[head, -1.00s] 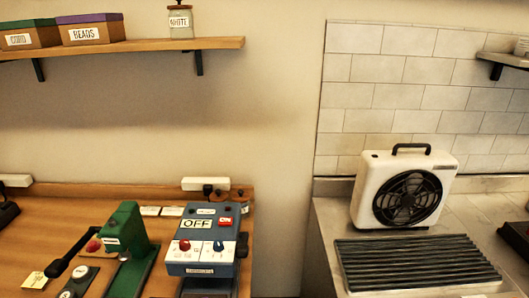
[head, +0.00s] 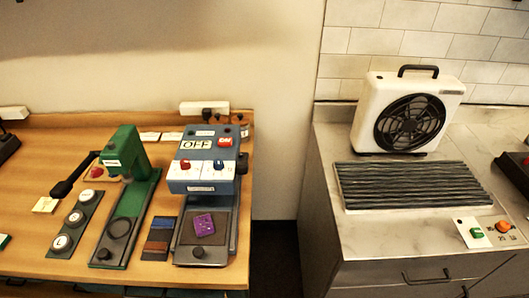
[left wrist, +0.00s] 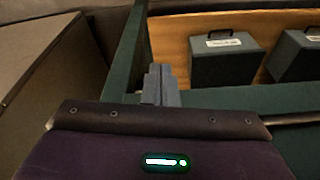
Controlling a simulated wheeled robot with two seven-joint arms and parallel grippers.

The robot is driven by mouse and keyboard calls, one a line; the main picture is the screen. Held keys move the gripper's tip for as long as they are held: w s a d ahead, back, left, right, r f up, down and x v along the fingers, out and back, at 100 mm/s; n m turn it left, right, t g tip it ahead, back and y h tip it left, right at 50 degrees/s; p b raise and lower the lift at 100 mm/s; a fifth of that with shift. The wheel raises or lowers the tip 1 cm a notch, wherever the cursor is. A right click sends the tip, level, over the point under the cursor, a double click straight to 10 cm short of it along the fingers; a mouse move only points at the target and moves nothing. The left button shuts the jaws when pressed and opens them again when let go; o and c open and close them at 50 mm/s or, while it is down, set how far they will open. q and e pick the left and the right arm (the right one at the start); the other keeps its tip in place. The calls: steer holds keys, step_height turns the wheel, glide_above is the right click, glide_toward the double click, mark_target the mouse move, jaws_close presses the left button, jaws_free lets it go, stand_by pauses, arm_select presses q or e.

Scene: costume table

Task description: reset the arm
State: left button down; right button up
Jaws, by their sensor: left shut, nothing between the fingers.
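My left gripper (left wrist: 161,85) shows in the left wrist view. Its grey fingers are together with nothing between them. It is in front of a dark green upright (left wrist: 129,50) and beside an open wooden-backed shelf space. Neither of my grippers shows in the head view, and my right gripper is in no view.
The wooden table holds a green lever press (head: 125,160), a blue machine (head: 205,160) with a purple patterned piece (head: 204,224), and round-button pads (head: 75,222). A white fan (head: 408,115) and black slatted rack (head: 405,185) are on the marble counter. Grey boxes (left wrist: 225,60) stand beyond my left gripper.

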arm_select(q)
steer(key=s+a+f+b, duration=0.1)
steer(key=s+f, duration=0.3)
steer(key=f, duration=0.4)
steer(key=s+f+b, duration=0.1)
steer(key=s+f, duration=0.3)
steer(key=f, duration=0.5)
steer(key=s+a+f+g+b, duration=0.1)
steer(key=s+a+f, duration=0.2)
steer(key=s+f, duration=0.8)
steer(key=s, duration=0.3)
steer(key=shift+g, duration=0.3)
